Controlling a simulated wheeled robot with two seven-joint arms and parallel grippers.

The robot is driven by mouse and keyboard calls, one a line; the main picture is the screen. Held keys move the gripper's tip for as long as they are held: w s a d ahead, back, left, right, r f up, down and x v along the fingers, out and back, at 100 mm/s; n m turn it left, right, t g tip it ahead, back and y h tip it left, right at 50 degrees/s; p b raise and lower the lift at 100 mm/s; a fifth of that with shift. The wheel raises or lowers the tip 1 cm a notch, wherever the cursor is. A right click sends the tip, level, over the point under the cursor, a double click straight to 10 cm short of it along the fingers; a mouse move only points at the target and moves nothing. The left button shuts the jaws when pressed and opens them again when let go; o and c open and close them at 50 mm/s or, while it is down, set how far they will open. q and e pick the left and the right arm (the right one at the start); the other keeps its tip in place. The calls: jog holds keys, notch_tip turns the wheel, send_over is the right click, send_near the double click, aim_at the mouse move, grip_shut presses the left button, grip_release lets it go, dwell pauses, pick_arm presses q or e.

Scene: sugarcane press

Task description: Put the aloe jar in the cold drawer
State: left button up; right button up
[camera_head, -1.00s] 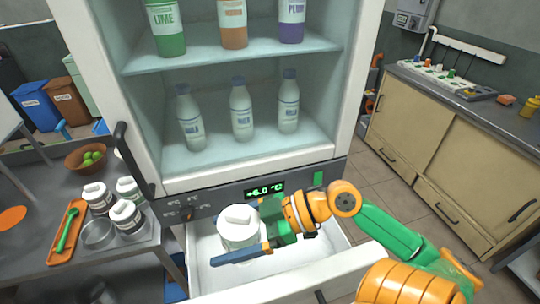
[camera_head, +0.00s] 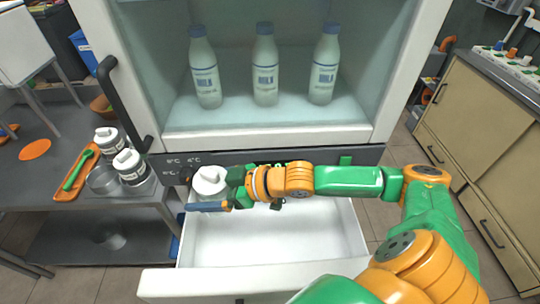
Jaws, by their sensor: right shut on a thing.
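A white jar with a white lid (camera_head: 210,181) is in my right gripper (camera_head: 212,199), which is shut on it. I cannot read its label, so I cannot tell whether it is the aloe jar. The jar is upright, at the back left of the open cold drawer (camera_head: 275,232), near the control panel (camera_head: 180,165). I cannot tell whether it touches the drawer floor. The drawer is white, pulled out below the fridge, and its visible floor is bare. My left gripper is not in view.
White-lidded jars (camera_head: 130,166) stand on the left table by an orange tray (camera_head: 75,178) with a green spoon. Several bottles (camera_head: 265,65) stand on the fridge shelf above. Cabinets (camera_head: 480,160) stand at the right.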

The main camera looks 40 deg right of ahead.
notch_tip(320, 180, down, 14)
jog(key=d+b, duration=0.2)
jog(key=b, duration=1)
send_over(231, 240)
notch_tip(231, 240, down, 10)
jog(key=shift+r, duration=0.2)
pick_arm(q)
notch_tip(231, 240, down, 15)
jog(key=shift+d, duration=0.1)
